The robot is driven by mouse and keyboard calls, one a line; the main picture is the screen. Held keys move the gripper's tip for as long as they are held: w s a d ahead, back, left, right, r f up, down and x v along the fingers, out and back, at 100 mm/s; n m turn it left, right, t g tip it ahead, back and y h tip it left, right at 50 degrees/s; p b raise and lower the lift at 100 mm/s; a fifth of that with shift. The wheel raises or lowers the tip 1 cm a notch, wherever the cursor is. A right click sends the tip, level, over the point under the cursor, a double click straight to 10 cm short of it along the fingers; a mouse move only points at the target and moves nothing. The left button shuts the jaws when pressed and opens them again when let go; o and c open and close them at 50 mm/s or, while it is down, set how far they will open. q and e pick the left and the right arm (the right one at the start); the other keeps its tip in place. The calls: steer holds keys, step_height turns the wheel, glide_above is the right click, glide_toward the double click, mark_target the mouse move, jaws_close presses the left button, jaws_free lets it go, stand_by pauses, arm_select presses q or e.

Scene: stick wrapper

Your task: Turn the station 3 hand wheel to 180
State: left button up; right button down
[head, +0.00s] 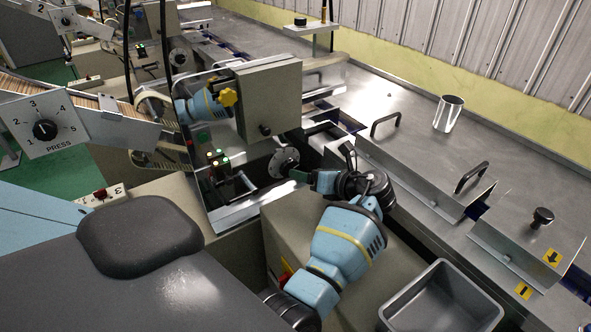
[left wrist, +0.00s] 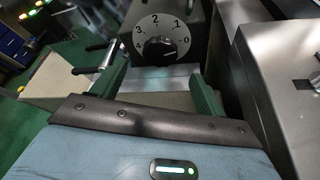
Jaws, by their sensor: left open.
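A round grey dial with a black knob (head: 285,163) sits on the machine front in the head view. In the left wrist view the same kind of dial (left wrist: 160,42) shows numbers 0 to 4, its knob facing me. My left gripper (head: 312,178) is beside the dial, pointing at it from the right. In the left wrist view its green fingers (left wrist: 160,72) are spread, empty, with the knob just beyond and between them; contact cannot be told. A crank handle (head: 246,183) is left of the dial. No part is clearly marked as the hand wheel, and no 180 is readable.
A sign (head: 115,192) reads 3. A grey bin (head: 440,296) is at lower right. A metal cup (head: 447,113) stands on the steel table, near raised covers with handles.

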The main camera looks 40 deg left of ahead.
mark_target(291, 167)
arm_select(q)
steer(key=x, duration=0.6)
arm_select(e)
steer(key=shift+s+f, duration=0.15)
steer(key=shift+f, duration=0.1)
arm_select(q)
steer(key=shift+a+f, duration=0.1)
steer(key=c, duration=1)
steer(key=shift+o, duration=0.2)
steer(key=shift+r+n+t+h+p, duration=0.4)
steer(key=shift+n+t+p, duration=0.3)
steer(key=shift+n+p, duration=0.4)
steer(key=shift+s+a+f+n+t+p, duration=0.1)
steer(key=shift+s+n+t+p, duration=0.05)
steer(key=shift+n+t+p, duration=0.45)
steer(key=shift+s+f+n+t+p, duration=0.1)
steer(key=shift+f+n+t+p, duration=0.15)
steer(key=shift+n+p, duration=0.35)
arm_select(e)
steer(key=w+r+t, duration=0.1)
steer(key=w+r, duration=0.3)
steer(key=r, duration=0.2)
steer(key=shift+w+d, duration=0.4)
arm_select(q)
steer(key=shift+h, duration=0.3)
arm_select(e)
steer(key=shift+w+r, duration=0.1)
steer(key=shift+r, duration=0.1)
